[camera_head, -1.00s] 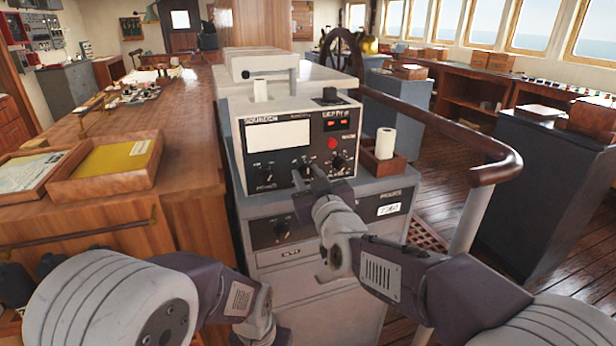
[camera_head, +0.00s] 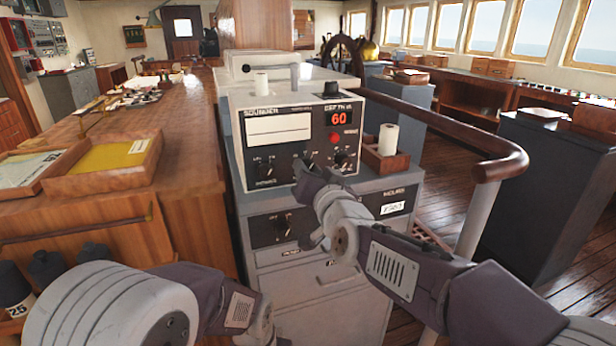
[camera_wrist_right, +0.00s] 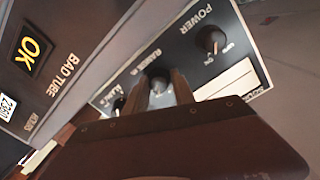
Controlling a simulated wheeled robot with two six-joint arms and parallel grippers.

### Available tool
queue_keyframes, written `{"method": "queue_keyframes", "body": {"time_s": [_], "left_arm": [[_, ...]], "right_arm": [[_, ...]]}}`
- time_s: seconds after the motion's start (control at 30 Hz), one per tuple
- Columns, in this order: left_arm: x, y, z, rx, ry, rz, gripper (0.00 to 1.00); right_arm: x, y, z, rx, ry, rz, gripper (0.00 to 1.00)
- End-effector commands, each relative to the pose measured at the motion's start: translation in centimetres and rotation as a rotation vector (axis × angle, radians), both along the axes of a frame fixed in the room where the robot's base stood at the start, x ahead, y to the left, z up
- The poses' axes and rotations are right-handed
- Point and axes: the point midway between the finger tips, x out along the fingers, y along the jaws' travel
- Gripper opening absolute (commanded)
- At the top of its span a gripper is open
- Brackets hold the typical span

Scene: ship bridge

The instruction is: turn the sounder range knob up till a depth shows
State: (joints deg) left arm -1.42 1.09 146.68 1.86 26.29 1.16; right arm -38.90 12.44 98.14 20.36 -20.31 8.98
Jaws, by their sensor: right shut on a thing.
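The grey sounder (camera_head: 250,102) stands on a grey cabinet, its front panel facing me. Its depth display (camera_head: 338,118) shows 60 in red. Its white screen (camera_head: 278,130) carries a thin dark line. My right gripper (camera_head: 306,168) reaches up to the middle knob on the lower panel and largely hides it. In the right wrist view, the dark fingers of the right gripper (camera_wrist_right: 163,88) are shut on the range knob (camera_wrist_right: 157,78), labelled RANGE M. Of my left arm, only links show at the lower left; its gripper is out of view.
The power knob (camera_wrist_right: 211,40) and another partly hidden knob (camera_wrist_right: 119,104) flank the range knob. A red button (camera_head: 335,138) sits below the display. A paper roll (camera_head: 388,138) in a wooden holder stands to the right, near a curved wooden rail (camera_head: 480,160).

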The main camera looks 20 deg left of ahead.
Motion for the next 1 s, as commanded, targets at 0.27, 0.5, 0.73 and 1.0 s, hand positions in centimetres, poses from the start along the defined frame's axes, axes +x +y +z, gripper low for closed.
{"method": "queue_keyframes", "body": {"time_s": [0.27,0.5,0.73,1.0], "left_arm": [[0.00,0.00,-0.91,0.000,0.000,0.000,0.36],[0.00,0.00,-1.08,0.000,0.000,0.000,0.36],[0.00,0.00,-1.08,0.000,0.000,0.000,0.36],[0.00,0.00,-1.08,0.000,0.000,0.000,0.36]], "right_arm": [[0.07,-0.10,-0.35,0.094,0.070,-0.002,0.00],[0.06,-0.08,-0.34,0.124,0.094,-0.002,0.00],[0.07,-0.07,-0.38,0.126,0.096,-0.002,0.00],[0.06,-0.05,-0.37,0.125,0.096,-0.002,0.49]]}}
